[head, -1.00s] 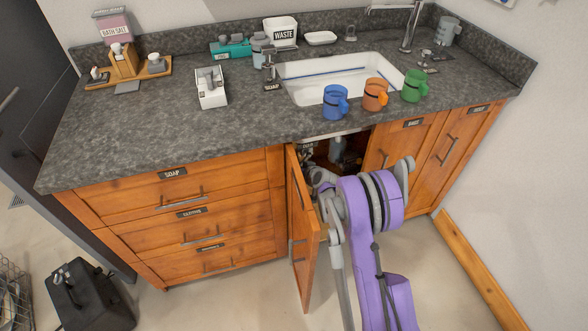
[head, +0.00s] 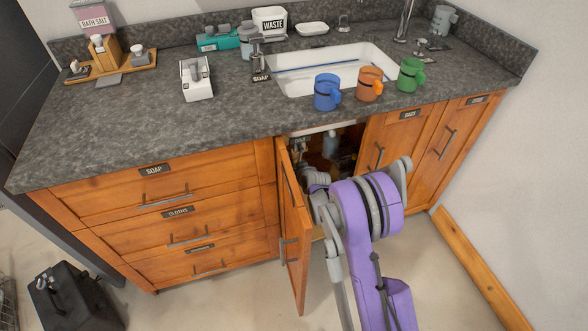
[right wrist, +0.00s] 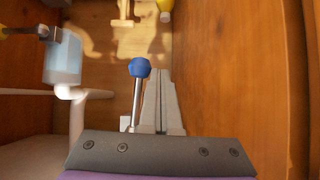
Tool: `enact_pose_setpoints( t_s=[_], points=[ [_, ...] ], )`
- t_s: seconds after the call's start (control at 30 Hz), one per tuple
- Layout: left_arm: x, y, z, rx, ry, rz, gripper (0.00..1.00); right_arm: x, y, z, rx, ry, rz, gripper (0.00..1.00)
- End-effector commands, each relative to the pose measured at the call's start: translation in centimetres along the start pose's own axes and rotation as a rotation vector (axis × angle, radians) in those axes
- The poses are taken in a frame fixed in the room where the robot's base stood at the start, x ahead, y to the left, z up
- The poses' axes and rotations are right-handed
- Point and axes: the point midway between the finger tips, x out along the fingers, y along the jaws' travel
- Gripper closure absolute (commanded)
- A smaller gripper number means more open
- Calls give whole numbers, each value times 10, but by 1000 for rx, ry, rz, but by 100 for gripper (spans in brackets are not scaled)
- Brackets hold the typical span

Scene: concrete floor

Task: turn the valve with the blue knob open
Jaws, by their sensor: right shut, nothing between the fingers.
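The blue knob (right wrist: 140,67) is the rounded tip of a thin grey lever, seen in the right wrist view inside the open sink cabinet. My right gripper (right wrist: 161,76) is shut and empty. Its closed fingers appear just to the right of the knob and lever; whether they touch cannot be told. In the head view my right arm reaches into the cabinet, and its fingers and the knob are hidden there. My left gripper is in neither view.
The open cabinet door (head: 294,235) stands left of my arm. A pale blue cylinder (right wrist: 63,60) with a white pipe is at the left inside. A wooden wall (right wrist: 235,90) is close at right. Blue (head: 326,93), orange (head: 368,84) and green (head: 410,75) mugs stand on the counter above.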

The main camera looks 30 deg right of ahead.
Motion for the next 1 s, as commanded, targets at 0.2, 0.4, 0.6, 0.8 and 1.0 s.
enact_pose_setpoints(
  t_s=[0.2, 0.4, 0.6, 0.8, 1.0],
  points=[
    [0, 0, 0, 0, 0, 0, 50, 0, 1, 0, 0, 1, 1, 100],
    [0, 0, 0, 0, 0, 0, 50, 0, 1, 0, 0, 1, 2, 100],
    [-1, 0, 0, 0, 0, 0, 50, -4, 1, -1, 0, 2, 2, 100],
    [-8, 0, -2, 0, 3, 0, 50, -36, 1, -2, 0, 2, 2, 100],
    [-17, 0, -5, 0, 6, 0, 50, -77, 1, -2, 1, 2, 2, 100]
  ],
)
